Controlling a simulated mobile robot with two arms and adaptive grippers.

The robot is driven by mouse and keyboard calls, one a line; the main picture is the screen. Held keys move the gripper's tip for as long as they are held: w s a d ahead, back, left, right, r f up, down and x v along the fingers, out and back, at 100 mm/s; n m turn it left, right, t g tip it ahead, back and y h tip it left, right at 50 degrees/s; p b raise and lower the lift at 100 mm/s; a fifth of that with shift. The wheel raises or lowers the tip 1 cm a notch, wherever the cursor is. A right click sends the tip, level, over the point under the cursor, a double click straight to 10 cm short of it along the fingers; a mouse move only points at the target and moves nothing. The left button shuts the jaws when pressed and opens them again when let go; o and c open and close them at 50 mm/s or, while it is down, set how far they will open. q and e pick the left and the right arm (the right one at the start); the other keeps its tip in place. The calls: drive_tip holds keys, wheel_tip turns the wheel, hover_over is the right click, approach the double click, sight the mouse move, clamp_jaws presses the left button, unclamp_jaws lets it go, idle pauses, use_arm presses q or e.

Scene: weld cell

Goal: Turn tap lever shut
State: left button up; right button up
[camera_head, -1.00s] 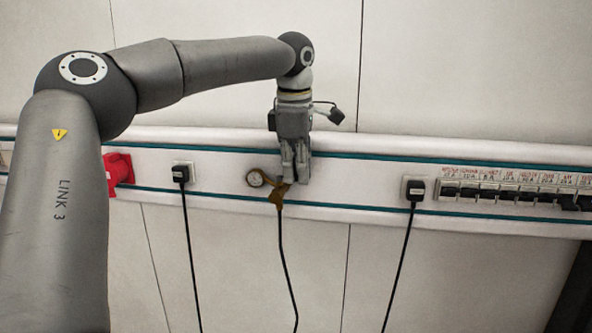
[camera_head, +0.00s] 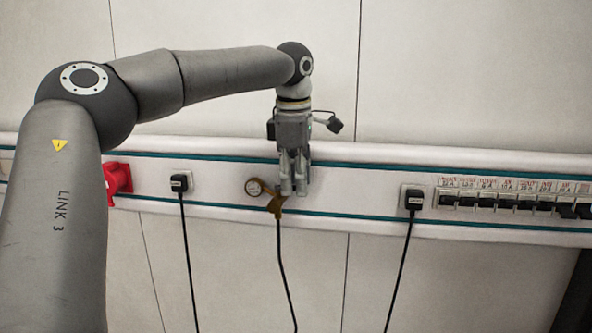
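A small brass tap (camera_head: 274,203) with a round, pale-faced gauge (camera_head: 254,187) on its left is mounted on the white wall rail, and a dark hose hangs from it. My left gripper (camera_head: 293,191) points down just right of the tap, its fingertips level with the tap body. The two fingers are side by side with little gap between them; I cannot tell whether they hold anything. The tap's lever does not show clearly, and the fingers cover the area right of the body. My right gripper is not in view.
The rail (camera_head: 350,185) carries a red socket (camera_head: 117,178) at left, a black plug (camera_head: 180,183), another plug (camera_head: 414,199) and a row of breakers (camera_head: 510,204) at right. Cables hang below. The rail between tap and right plug is clear.

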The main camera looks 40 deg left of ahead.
use_arm(q)
wheel_tip(320, 180, up, 12)
drive_tip(key=s+d, duration=0.1)
drive_tip(key=s, duration=0.1)
drive_tip(key=shift+f, duration=0.15)
drive_tip(key=shift+d, duration=0.15)
idle(0.6)
